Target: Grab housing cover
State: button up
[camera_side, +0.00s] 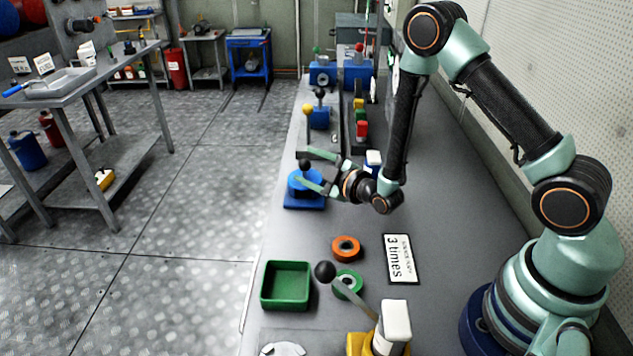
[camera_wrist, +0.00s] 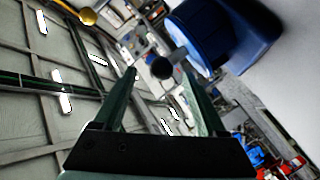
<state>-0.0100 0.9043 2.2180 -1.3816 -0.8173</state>
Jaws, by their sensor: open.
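A round blue cover (camera_side: 299,190) with a black ball knob (camera_side: 305,164) sits on a square blue base; I take this as the housing cover. In the wrist view the blue cover (camera_wrist: 208,30) is at upper right, and its black knob (camera_wrist: 162,68) points toward the camera. My gripper (camera_side: 319,168) is open, with its fingers reaching in from the right around the knob's height. In the wrist view my gripper (camera_wrist: 160,74) shows the knob in line with the gap between its fingertips. I cannot tell whether a finger touches the cover.
A green tray (camera_side: 285,309), an orange ring (camera_side: 345,248), a green ring (camera_side: 350,279) and a "3 times" sign (camera_side: 401,259) lie nearer on the bench. A black-knobbed lever on a yellow base (camera_side: 358,343) stands in front. Several coloured blocks and a yellow-knobbed lever (camera_side: 308,110) stand behind.

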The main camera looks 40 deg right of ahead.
jog(key=shift+w+a+f, duration=0.15)
jog(key=shift+w, duration=1.2)
jog(key=shift+w+a+f, duration=0.1)
jog(key=shift+w+f, duration=0.05)
jog(key=shift+w, duration=1.2)
grip_shut()
